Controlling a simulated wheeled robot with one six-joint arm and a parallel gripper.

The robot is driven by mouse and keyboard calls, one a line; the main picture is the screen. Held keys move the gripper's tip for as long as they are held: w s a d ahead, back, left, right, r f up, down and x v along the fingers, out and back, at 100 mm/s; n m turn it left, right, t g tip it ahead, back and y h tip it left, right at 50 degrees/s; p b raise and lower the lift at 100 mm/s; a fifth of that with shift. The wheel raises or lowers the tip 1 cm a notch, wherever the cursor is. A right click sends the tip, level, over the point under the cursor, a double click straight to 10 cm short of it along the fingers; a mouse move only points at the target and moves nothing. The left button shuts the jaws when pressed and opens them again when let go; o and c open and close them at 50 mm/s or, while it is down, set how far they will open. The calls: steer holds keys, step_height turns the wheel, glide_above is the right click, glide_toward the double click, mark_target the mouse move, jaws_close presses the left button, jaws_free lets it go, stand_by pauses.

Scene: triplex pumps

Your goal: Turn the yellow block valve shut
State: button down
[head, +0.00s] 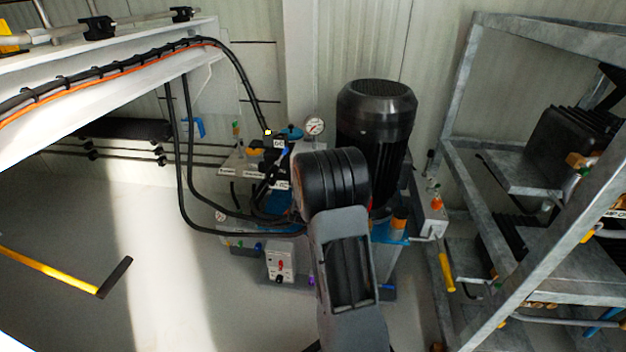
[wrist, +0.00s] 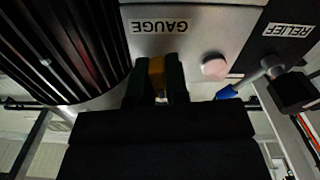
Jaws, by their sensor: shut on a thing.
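In the wrist view, a small yellow handle (wrist: 157,74) sits just below a plate labelled GAUGE; I take it to be the yellow block valve. My gripper (wrist: 157,64) is shut on it, one dark finger on each side. Most of the valve body is hidden by the fingers. The valve's exact turn angle cannot be told. In the head view, my arm's black wrist covers the gripper and the grasped handle in front of the pump unit.
A blue-tipped lever (wrist: 234,90) by the RELIEF label is close right of my gripper. A large black motor (head: 376,115) stands behind my wrist. A pressure gauge (head: 314,125), hanging black hoses (head: 183,150) and a steel rack (head: 545,195) surround the unit.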

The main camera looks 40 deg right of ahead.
steer(key=shift+m+b, duration=0.65)
steer(key=shift+m, duration=0.25)
steer(key=c, duration=1.1)
jaws_free()
steer(key=p+v, duration=0.3)
steer(key=v, duration=1.1)
steer(key=shift+d+p, duration=0.1)
steer(key=shift+p, duration=0.2)
steer(key=shift+r, duration=0.1)
